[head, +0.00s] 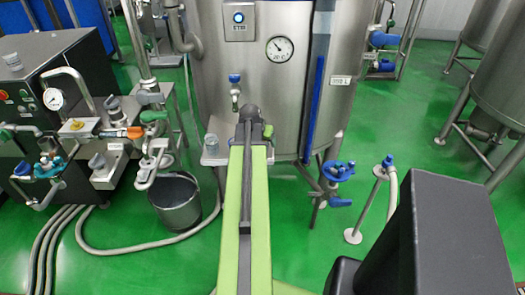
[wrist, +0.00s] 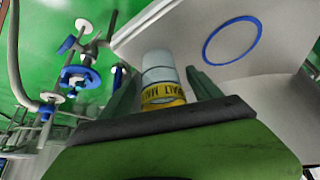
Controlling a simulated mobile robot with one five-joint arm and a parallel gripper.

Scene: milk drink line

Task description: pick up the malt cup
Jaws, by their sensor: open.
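The malt cup (wrist: 158,68) is a pale grey, round cup with a yellow band lettered in dark print, partly legible as "ALT". In the wrist view it is between the two dark green fingers of my gripper (wrist: 163,88). The fingers are spread, with a visible gap at the right finger; contact on the left is unclear. The lower part of the cup in the picture is hidden by the gripper body. In the head view my arm hides the fingertips.
A pale ledge (wrist: 190,35) with a blue ring (wrist: 232,40) lies behind the cup. A steel tank (head: 275,85) stands behind the arm. Blue valves (head: 338,172) are to its right. A bucket (head: 178,202) and hose lie left on the green floor.

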